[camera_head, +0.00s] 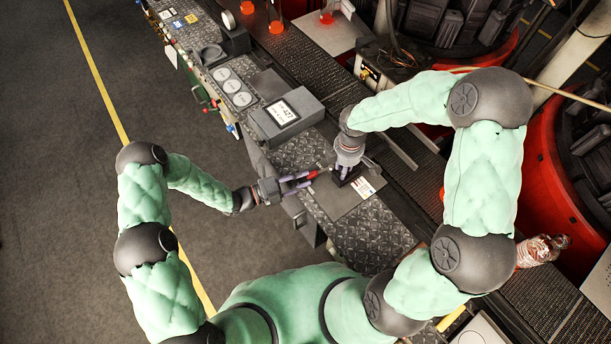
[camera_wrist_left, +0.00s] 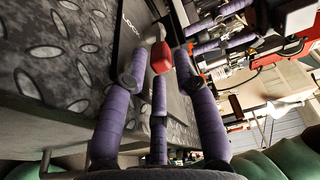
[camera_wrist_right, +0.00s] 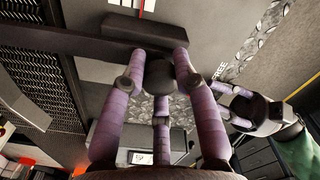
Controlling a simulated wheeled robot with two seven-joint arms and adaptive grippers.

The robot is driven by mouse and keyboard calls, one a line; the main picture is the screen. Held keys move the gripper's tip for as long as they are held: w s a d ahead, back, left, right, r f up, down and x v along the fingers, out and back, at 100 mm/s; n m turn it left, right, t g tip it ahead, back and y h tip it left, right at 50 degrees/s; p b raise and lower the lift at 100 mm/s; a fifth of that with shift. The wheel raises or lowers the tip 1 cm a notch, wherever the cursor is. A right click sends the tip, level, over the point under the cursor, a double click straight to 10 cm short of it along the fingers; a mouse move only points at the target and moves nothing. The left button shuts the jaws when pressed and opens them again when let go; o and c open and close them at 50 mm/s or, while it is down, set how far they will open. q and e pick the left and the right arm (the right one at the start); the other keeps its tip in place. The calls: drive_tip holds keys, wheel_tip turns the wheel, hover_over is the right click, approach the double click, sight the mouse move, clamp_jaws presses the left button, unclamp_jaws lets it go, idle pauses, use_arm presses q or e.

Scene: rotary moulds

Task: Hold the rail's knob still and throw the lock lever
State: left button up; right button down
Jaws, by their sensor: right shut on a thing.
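My right gripper (camera_head: 345,172) points down at the plate on the bench. In the right wrist view its purple fingers (camera_wrist_right: 160,68) are shut on a dark round knob (camera_wrist_right: 160,80), which sits by a dark rail (camera_wrist_right: 75,38). The lock lever's red grip (camera_head: 313,174) shows beside my left gripper (camera_head: 300,182). In the left wrist view the red grip (camera_wrist_left: 161,58) stands between the spread purple fingers (camera_wrist_left: 158,62), with gaps at the sides. The left gripper is open around it. The lever's base is mostly hidden.
A plate label reading LOCK (camera_wrist_left: 130,25) and one reading FREE (camera_wrist_right: 220,70) mark the plate. A grey box with a display (camera_head: 286,115) stands behind the grippers. A conveyor (camera_head: 405,190) and red rotary moulds (camera_head: 545,190) lie to the right. The floor at left is clear.

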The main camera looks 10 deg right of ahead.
use_arm(q)
drive_tip(key=shift+w+d, duration=0.1)
drive_tip(key=shift+d, duration=0.75)
clamp_jaws()
drive_tip(key=shift+w+m+g, duration=0.65)
drive_tip(key=shift+m+g, duration=0.15)
drive_tip(key=shift+g, duration=0.4)
unclamp_jaws()
drive_tip(key=shift+a, duration=0.15)
drive_tip(key=a, duration=1.2)
